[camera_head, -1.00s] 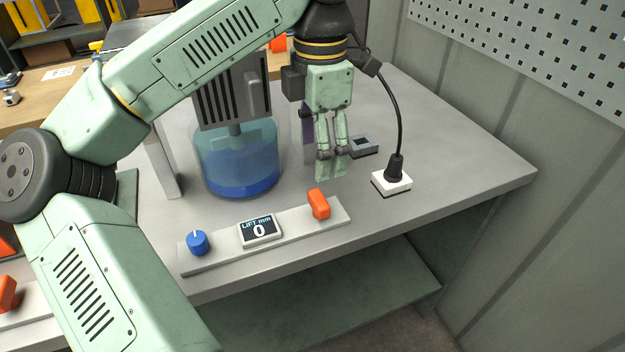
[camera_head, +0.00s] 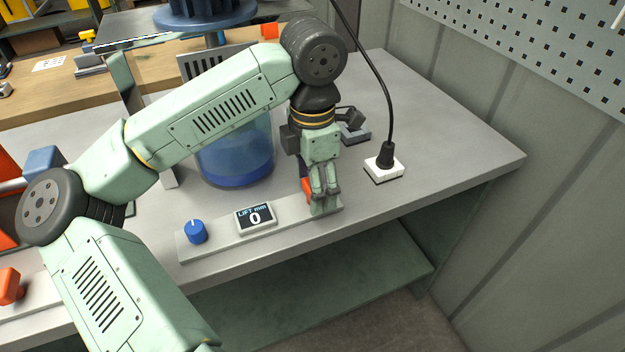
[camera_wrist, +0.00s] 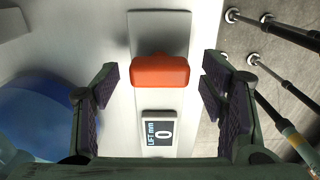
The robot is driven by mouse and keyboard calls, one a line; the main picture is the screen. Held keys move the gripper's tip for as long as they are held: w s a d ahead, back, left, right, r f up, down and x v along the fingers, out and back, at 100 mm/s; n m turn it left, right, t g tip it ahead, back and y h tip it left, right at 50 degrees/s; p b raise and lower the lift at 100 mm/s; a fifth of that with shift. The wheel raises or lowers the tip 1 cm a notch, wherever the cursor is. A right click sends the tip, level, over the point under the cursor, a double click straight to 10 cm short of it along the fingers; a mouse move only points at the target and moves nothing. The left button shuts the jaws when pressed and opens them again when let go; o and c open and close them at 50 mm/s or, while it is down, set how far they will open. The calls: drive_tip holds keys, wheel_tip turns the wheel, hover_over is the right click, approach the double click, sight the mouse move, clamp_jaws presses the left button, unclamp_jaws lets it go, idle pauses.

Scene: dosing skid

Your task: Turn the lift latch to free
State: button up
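The lift latch is an orange handle (camera_wrist: 160,70) on the pale control strip (camera_wrist: 150,25). In the head view the orange handle (camera_head: 306,187) is mostly hidden behind my gripper (camera_head: 322,203). In the wrist view my gripper (camera_wrist: 160,85) is open, with one finger on each side of the handle and a clear gap between each finger and it. The handle lies crosswise to the strip in that view. The lift display (camera_head: 255,218) reads 0 mm, and it also shows in the wrist view (camera_wrist: 159,132).
A blue knob (camera_head: 195,231) sits at the strip's left end. A vessel with blue liquid (camera_head: 236,165) stands behind the strip. A white socket block (camera_head: 384,170) with a black cable is to the right. The grey bench top (camera_head: 440,140) is clear at right.

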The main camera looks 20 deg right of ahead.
drive_tip(key=c, duration=1.1)
drive_tip(key=shift+b, duration=0.4)
drive_tip(key=n+b, duration=0.3)
drive_tip(key=shift+f, duration=0.2)
drive_tip(key=n+b, duration=0.4)
drive_tip(key=n, duration=0.1)
drive_tip(key=n+b, duration=0.2)
drive_tip(key=n, duration=0.3)
drive_tip(key=shift+r, duration=0.1)
drive_tip(key=n+b, duration=0.1)
drive_tip(key=n, duration=0.3)
drive_tip(key=shift+r+n, duration=0.1)
drive_tip(key=shift+n, duration=0.3)
